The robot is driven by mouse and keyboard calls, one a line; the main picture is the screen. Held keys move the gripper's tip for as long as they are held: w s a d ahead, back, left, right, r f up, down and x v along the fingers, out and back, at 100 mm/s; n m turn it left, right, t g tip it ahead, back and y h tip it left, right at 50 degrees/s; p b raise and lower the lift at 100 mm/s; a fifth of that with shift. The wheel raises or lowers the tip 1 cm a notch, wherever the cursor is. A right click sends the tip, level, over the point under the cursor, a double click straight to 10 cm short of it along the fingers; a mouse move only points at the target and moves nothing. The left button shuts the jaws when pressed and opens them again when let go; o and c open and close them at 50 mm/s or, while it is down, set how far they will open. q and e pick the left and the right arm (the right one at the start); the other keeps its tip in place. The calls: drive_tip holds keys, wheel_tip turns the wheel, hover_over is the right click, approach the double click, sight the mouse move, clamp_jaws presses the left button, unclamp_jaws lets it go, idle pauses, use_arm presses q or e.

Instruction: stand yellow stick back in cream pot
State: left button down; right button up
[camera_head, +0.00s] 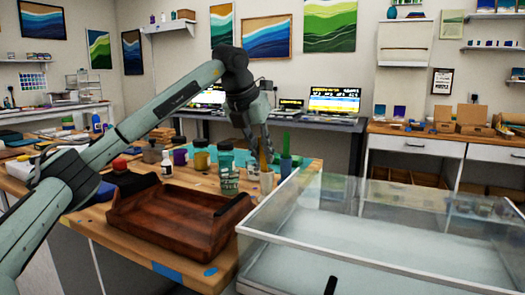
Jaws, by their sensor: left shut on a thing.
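My left arm comes in from the left, and its gripper (263,148) points down over the far right part of the wooden worktable. It is shut on the yellow stick (263,162), which looks orange-yellow and roughly upright below the fingers. The cream pot (267,182) is small and stands directly under the stick. The stick's lower end meets the pot's rim in the picture; I cannot tell whether it is inside the pot. The upper part of the stick is hidden by the fingers. My right gripper is not in view.
A blue pot (286,167) with a green stick (286,145) stands close on the right. A teal-lidded jar (227,176) stands on the left. A brown wooden tray (175,222) lies in front, and a clear-walled case (375,240) fills the lower right.

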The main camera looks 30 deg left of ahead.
use_arm(q)
drive_tip(key=c, duration=1.4)
unclamp_jaws()
drive_tip(key=shift+c, duration=0.2)
drive_tip(key=v, duration=1.2)
drive_tip(key=shift+d, duration=0.1)
